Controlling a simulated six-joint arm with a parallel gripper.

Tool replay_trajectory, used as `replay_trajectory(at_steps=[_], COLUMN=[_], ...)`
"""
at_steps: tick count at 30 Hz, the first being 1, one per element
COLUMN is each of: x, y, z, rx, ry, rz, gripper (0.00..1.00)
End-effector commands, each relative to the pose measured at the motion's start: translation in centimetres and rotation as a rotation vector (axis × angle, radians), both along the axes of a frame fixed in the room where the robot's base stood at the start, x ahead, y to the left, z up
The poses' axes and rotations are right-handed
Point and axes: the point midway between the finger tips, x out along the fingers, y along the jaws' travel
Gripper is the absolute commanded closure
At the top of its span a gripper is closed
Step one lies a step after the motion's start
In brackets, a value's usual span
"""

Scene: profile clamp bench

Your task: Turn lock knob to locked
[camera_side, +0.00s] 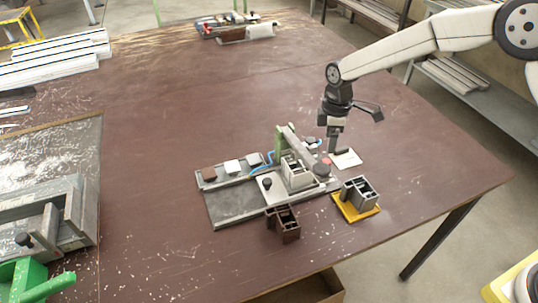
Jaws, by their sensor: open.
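A clamp fixture on a grey base plate (240,207) stands on the brown bench, with a light profile block (296,173) in it and a green upright behind the block. A small reddish round knob (326,162) shows at the fixture's right side, and a black round knob (267,183) at its front left. I cannot tell which is the lock knob or how it is turned. My gripper (334,150) points down just above the right end of the fixture, close to the reddish knob. It is open; contact with the knob cannot be told.
A grey profile on a yellow tray (345,209) stands right of the fixture, and a dark brown profile (284,224) in front. A white pad (346,159) lies behind my gripper. Three small blocks sit at the fixture's back left. The bench's middle left (150,150) is clear.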

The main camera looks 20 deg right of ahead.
Motion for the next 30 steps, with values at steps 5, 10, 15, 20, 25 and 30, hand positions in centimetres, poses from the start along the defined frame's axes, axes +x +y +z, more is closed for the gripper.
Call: replay_trajectory(at_steps=[5, 10, 15, 20, 25, 30], x=[-0.1, -0.2, -0.3, -0.3, -0.3, -0.3], y=[0.0, 0.1, 0.1, 0.1, 0.1, 0.1], z=[-1.8, -3.9, -5.8, -6.8, -7.1, -7.1], rx=[0.0, 0.0, 0.0, 0.0, 0.001, 0.0], ry=[0.002, 0.004, 0.002, 0.001, 0.0, -0.001], rz=[-0.001, -0.001, -0.001, -0.001, -0.001, -0.001], gripper=[0.27, 0.27, 0.27, 0.27, 0.27, 0.27])
